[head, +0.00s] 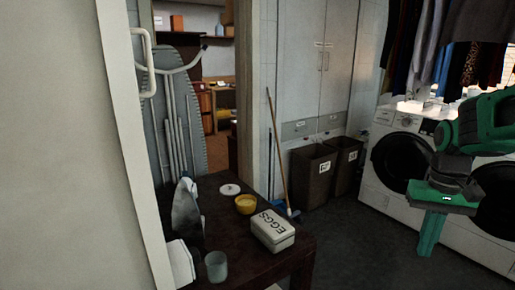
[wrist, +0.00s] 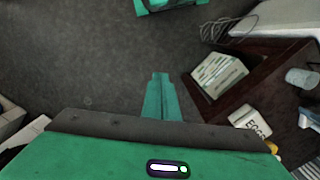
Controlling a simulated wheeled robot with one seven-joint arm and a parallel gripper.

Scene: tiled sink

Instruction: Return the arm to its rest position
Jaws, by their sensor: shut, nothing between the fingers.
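My gripper (head: 431,238) hangs at the right of the head view, pointing down over the floor in front of the washing machines. Its green fingers are together, with nothing between them. In the wrist view the shut fingers (wrist: 160,82) show at the centre over bare grey floor. My green arm comes in from the right edge of the head view. The gripper is apart from every object.
Washing machines (head: 385,190) stand behind my gripper, with clothes (head: 440,40) hanging above. Floor between is clear.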

